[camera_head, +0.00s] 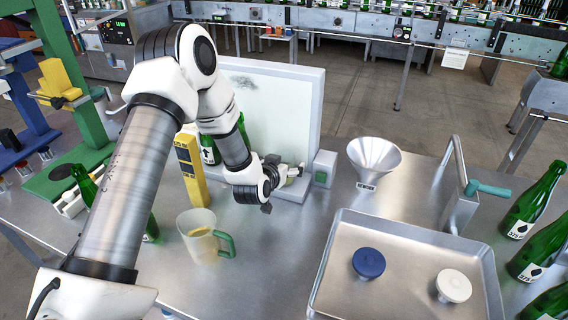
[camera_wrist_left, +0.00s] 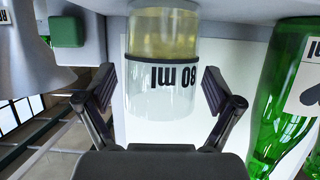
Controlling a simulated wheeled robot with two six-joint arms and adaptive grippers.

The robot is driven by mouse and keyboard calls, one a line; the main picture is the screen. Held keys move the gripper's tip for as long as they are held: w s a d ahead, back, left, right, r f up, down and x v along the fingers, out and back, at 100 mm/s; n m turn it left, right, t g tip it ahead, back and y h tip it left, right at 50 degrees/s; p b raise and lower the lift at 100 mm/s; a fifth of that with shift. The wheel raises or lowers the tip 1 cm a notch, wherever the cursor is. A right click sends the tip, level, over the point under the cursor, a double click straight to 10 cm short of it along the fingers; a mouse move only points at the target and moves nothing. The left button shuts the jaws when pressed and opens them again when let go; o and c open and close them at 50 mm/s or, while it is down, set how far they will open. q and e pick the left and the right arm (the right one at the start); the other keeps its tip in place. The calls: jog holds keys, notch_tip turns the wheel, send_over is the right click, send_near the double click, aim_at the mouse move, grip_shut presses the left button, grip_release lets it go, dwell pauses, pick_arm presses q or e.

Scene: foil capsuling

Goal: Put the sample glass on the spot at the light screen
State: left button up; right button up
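The sample glass (camera_wrist_left: 160,62) is a clear cylinder with yellowish liquid, a dark band and "80 ml" lettering, upside down in the left wrist view. In the head view the glass (camera_head: 291,173) is partly hidden by my left gripper (camera_head: 284,178), at the foot of the light screen (camera_head: 285,110). In the left wrist view, the gripper's fingers (camera_wrist_left: 160,100) are spread, one on each side of the glass, with small gaps between. The spot under the glass is hidden. My right gripper is not in view.
A green bottle (camera_wrist_left: 285,100) stands close beside the glass. A small box with a green button (camera_head: 321,176), a funnel (camera_head: 372,160), a jug (camera_head: 202,238) and a yellow gauge (camera_head: 190,168) stand nearby. A metal tray (camera_head: 405,285) holds two stoppers.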

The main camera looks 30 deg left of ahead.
pick_arm(q)
jog(key=shift+r, duration=0.15)
jog(key=shift+s+r, duration=0.1)
jog(key=shift+s, duration=0.15)
jog(key=b+v, duration=0.1)
jog(key=v, duration=1)
jog(key=shift+s+d+r+b, duration=0.15)
jog(key=shift+s+r+b, duration=0.1)
jog(key=shift+b, duration=0.05)
dwell(1.2)
